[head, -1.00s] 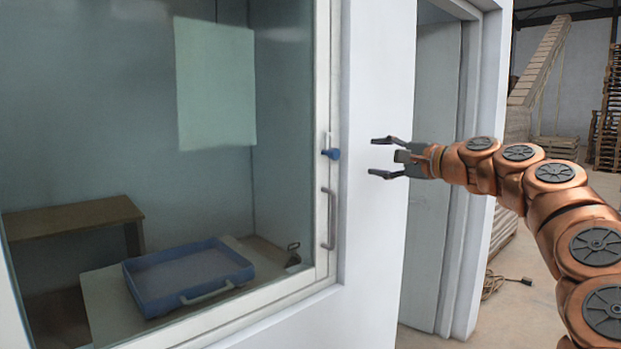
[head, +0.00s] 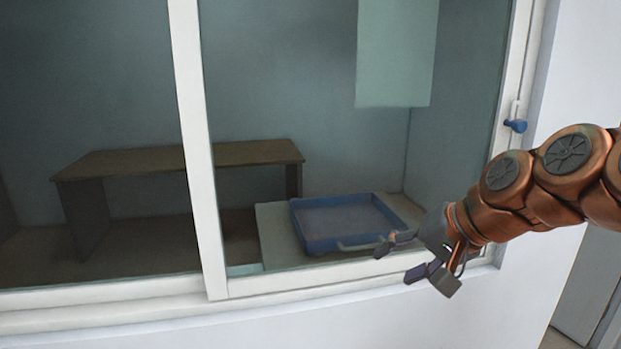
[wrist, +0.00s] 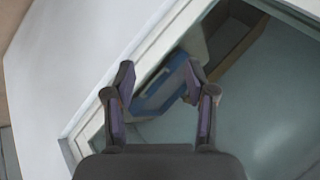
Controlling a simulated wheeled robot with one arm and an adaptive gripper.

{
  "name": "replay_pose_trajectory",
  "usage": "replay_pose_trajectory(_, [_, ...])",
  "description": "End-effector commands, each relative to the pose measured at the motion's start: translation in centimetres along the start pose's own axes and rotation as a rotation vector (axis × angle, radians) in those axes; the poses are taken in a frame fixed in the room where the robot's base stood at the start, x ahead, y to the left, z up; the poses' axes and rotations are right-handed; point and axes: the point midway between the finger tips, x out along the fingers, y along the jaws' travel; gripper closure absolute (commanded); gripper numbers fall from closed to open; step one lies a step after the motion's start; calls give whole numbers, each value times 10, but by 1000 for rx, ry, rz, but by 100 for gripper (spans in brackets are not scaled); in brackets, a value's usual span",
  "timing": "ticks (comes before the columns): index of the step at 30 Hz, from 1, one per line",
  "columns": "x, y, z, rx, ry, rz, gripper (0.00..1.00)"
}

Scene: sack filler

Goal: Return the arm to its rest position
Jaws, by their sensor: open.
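My gripper (head: 405,258) is at the end of my copper-coloured arm, which reaches in from the right in the head view. The fingers are apart and hold nothing. They are in front of the lower part of the closed window, and overlap the near right corner of a blue tray in the picture. In the wrist view my gripper (wrist: 158,90) shows two spread fingers pointing at the glass, with the window frame close by. The gap between fingers and glass cannot be judged exactly.
The white window frame (head: 202,160) has a blue knob (head: 516,126) on its right side. Behind the glass are the blue tray (head: 320,243) and a brown bench (head: 180,160). A white wall (head: 585,60) is on the right, with a doorway at the lower right edge.

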Motion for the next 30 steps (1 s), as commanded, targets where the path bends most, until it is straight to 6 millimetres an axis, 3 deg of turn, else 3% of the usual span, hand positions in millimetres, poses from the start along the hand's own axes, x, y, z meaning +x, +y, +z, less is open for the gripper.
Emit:
replay_pose_trajectory(1, [9,8,24,-45,-44,60,45])
replay_pose_trajectory(7, [32,66,115,-194,-226,292,45])
replay_pose_trajectory(12, [28,127,182,-277,-382,472,45])
replay_pose_trajectory(15, [20,158,211,-303,-456,552,45])
replay_pose_trajectory(21, [7,192,240,-322,-536,632,45])
replay_pose_trajectory(30, [6,195,243,-325,-546,640,45])
